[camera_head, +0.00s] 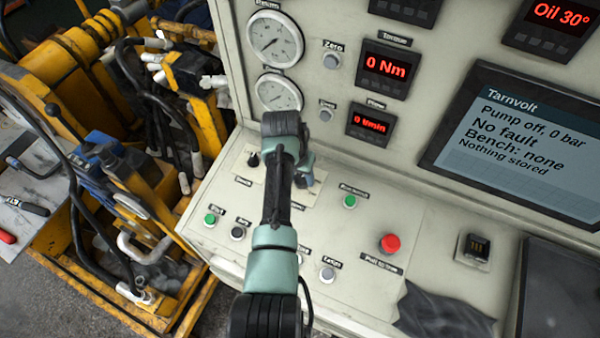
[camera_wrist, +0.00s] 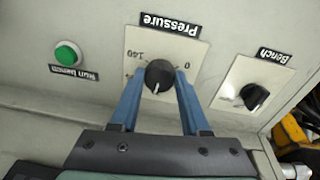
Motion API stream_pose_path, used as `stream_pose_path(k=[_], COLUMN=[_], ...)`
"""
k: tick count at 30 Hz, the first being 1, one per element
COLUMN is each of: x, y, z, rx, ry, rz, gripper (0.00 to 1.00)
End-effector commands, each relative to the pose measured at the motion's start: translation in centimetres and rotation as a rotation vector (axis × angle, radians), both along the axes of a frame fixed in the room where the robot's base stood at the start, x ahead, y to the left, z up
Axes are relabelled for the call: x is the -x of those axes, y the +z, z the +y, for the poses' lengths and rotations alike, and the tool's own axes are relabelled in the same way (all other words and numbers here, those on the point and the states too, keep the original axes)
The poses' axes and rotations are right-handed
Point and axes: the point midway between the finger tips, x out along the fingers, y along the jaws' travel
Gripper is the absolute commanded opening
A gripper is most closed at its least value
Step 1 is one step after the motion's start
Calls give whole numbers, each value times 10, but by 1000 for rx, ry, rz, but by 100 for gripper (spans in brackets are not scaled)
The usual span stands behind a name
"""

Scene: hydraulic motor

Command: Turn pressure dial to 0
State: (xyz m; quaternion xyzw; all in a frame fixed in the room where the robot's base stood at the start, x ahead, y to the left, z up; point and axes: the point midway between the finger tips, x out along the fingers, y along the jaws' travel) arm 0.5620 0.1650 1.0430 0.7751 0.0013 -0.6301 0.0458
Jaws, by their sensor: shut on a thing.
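The pressure dial (camera_wrist: 159,74) is a round black knob on a white plate under an upside-down "Pressure" label in the wrist view. The plate reads 140 at the dial's left and 0 at its right. The dial's white mark points down and slightly left in the picture, at neither number. My gripper (camera_wrist: 160,78) is shut on the dial, one blue finger on each side. In the head view my gripper (camera_head: 304,168) reaches down to the console, and my arm and gripper mostly hide the dial.
The bench knob (camera_wrist: 254,97) and a green button (camera_wrist: 68,53) flank the dial. A red stop button (camera_head: 390,243) sits on the console. The screen (camera_head: 528,140) reads "Pump off, 0 bar". Gauges (camera_head: 275,38) stand behind my wrist. Yellow machinery (camera_head: 75,75) is at left.

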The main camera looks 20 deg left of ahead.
Motion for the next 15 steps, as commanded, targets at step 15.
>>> stream_pose_path(k=[15], x=[0], y=[1], z=[-1], rx=[76], ry=[485], rz=[2], gripper=[0])
